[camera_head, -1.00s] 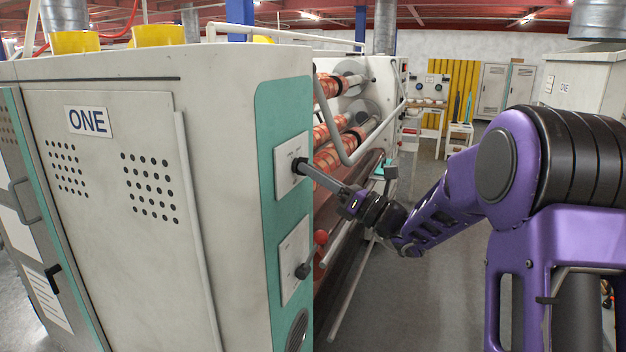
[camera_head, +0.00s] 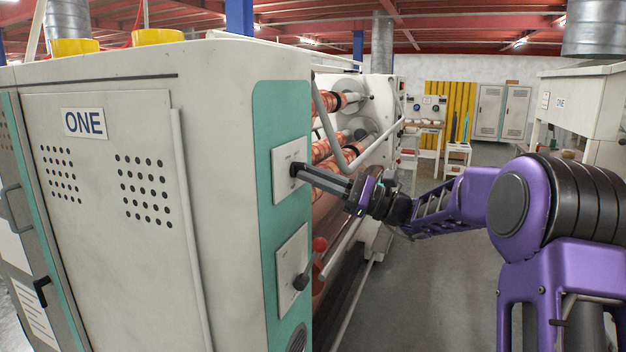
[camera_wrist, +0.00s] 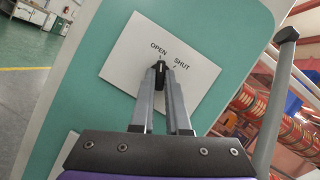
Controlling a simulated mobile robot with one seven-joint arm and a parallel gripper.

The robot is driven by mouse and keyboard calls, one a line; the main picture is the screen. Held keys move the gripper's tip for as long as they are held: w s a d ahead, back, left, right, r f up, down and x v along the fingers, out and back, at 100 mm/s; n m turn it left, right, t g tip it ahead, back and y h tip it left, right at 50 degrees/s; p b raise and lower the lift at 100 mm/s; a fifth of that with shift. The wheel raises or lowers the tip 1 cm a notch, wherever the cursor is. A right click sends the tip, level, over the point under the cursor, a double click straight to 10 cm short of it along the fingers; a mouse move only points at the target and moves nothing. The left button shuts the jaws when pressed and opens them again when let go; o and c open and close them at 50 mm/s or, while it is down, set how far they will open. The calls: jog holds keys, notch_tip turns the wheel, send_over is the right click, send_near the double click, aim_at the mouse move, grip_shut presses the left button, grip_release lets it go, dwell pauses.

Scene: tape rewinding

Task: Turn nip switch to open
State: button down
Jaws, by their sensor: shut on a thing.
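The nip switch is a small black knob (camera_wrist: 161,68) on a white plate (camera_wrist: 150,60) marked OPEN on the left and SHUT on the right. In the wrist view the knob's top lies close to the short mark under OPEN; its exact angle is partly hidden by the fingers. My gripper (camera_wrist: 163,74) is shut on the knob, with one grey finger on each side. In the head view my gripper (camera_head: 297,171) reaches in from the right to the upper white plate (camera_head: 287,155) on the machine's teal end panel (camera_head: 262,125).
A lower plate (camera_head: 284,262) carries another black knob (camera_head: 300,282), and a red ball (camera_head: 319,244) shows beside it. A bent white rail (camera_head: 326,125) and orange-patterned rollers (camera_head: 330,148) lie behind my gripper. Grey floor (camera_head: 430,250) is open beneath my arm.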

jog(key=shift+n, duration=0.5)
jog(key=c, duration=0.9)
grip_release()
jog(key=v, duration=1.7)
jog(key=shift+d+p, duration=0.25)
jog(key=shift+p, duration=0.15)
jog(key=shift+w+r, duration=0.1)
jog(key=shift+w, duration=0.05)
